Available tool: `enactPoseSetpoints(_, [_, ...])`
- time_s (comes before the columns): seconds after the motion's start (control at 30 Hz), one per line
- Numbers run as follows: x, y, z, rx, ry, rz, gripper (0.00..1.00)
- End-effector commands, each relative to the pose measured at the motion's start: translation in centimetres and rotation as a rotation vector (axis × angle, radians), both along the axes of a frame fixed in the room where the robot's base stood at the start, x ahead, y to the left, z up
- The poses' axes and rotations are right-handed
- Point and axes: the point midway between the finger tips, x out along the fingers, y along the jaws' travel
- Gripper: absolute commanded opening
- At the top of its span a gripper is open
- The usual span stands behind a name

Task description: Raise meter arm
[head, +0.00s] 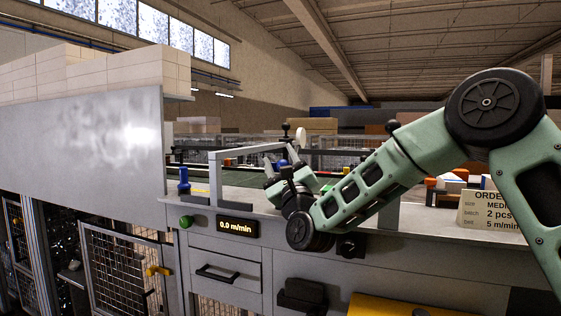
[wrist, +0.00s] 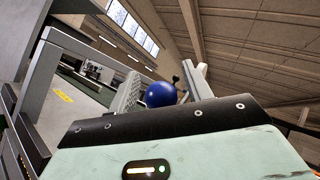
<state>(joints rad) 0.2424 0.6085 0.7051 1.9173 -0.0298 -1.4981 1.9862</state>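A blue ball knob (wrist: 160,94) shows between the two fingers of my gripper (wrist: 163,90) in the wrist view. The fingers stand apart, with a small gap at the knob's right side. In the head view my gripper (head: 279,178) is over the machine's top, and a bit of the blue knob (head: 283,163) shows beside it. A grey bar frame (head: 238,153) stands on the machine just left of my gripper and also shows in the wrist view (wrist: 43,65). I cannot tell which part is the meter arm; my gripper hides much there.
A display (head: 237,227) on the machine front reads 0.0 m/min, with a green button (head: 186,222) to its left. A blue upright part (head: 184,181) stands on the top. An order card (head: 490,211) is at the right. A grey panel (head: 80,140) blocks the left.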

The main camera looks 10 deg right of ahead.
Motion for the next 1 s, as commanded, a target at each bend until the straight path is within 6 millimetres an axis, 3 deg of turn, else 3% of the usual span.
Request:
enactPoseSetpoints(0.2, [-0.3, -0.1, -0.3, 0.001, -0.001, -0.001, 0.50])
enactPoseSetpoints(0.37, [-1.9, -0.3, -1.8, -0.001, 0.001, 0.000, 0.50])
enactPoseSetpoints(0.8, [-11.5, -1.4, -1.8, -0.004, -0.001, 0.000, 0.50])
enactPoseSetpoints(1.0, [-13.8, -1.6, -1.7, -0.001, -0.001, 0.000, 0.50])
